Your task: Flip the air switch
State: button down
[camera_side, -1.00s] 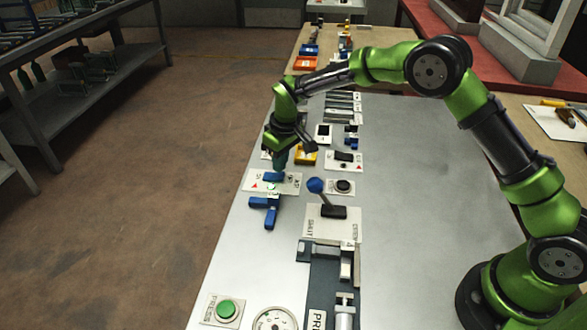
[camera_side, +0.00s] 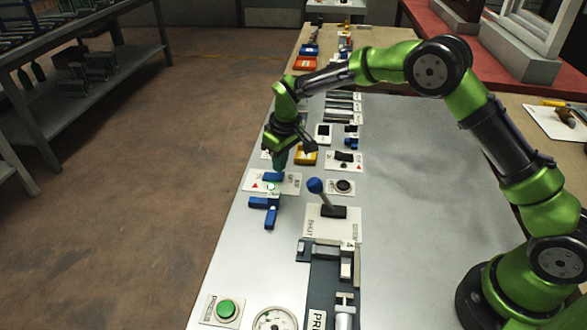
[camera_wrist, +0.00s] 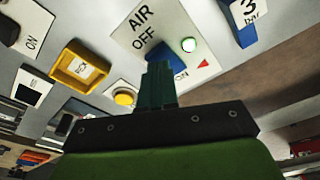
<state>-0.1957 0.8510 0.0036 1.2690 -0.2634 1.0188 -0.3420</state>
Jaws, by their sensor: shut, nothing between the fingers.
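The air switch is a white plate (camera_wrist: 191,22) marked AIR and OFF, with a blue switch piece (camera_wrist: 178,66), a round light (camera_wrist: 189,45) with a green rim and a bright centre, and a red triangle. In the side view the plate (camera_side: 256,182) lies near the bench's left edge, with the blue piece (camera_side: 273,176) on it. My gripper (camera_wrist: 158,70) is shut and empty. Its dark green fingers are over the blue piece in the wrist view and partly hide it. In the side view the fingertips (camera_side: 279,167) are right at it; I cannot tell whether they touch.
A blue valve handle (camera_side: 270,217) is just below the plate. A lever with a blue ball (camera_side: 315,185) stands close on the right. A yellow-framed switch (camera_wrist: 80,66) and a yellow button (camera_wrist: 124,98) are close by.

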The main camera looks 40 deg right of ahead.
jog(key=shift+f, duration=1)
dwell(0.8)
jog(key=shift+r, duration=3.6)
